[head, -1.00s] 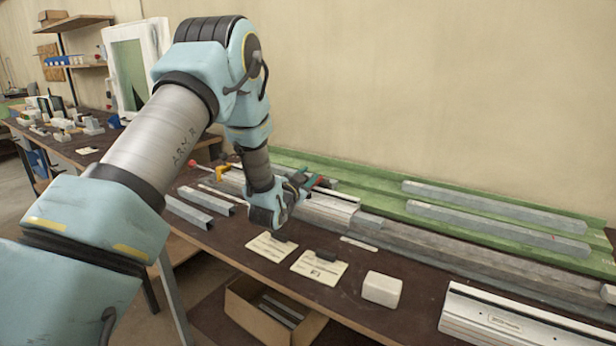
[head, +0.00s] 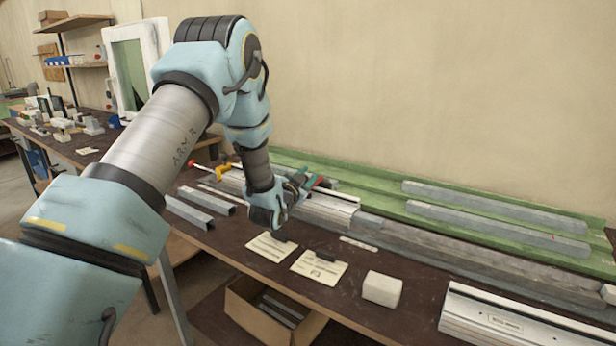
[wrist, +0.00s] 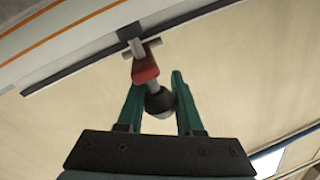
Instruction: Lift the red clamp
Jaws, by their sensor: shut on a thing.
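The red clamp (wrist: 145,68) shows in the wrist view between and beyond my fingers. It has a red body, a metal crossbar at its far end and a dark round knob (wrist: 159,101). My gripper (wrist: 158,92) has teal fingers, shut on the clamp at the knob. The crossbar end lies against or close in front of a dark strip along a pale profile; I cannot tell whether they touch. The rest is hidden.
A yellow clamp (head: 222,170) with a red ball end lies left of my gripper. Long grey profiles (head: 480,214) lie on a green rail at the back. Label cards (head: 318,267) and a white block (head: 382,289) lie in front. An open cardboard box (head: 245,308) stands below.

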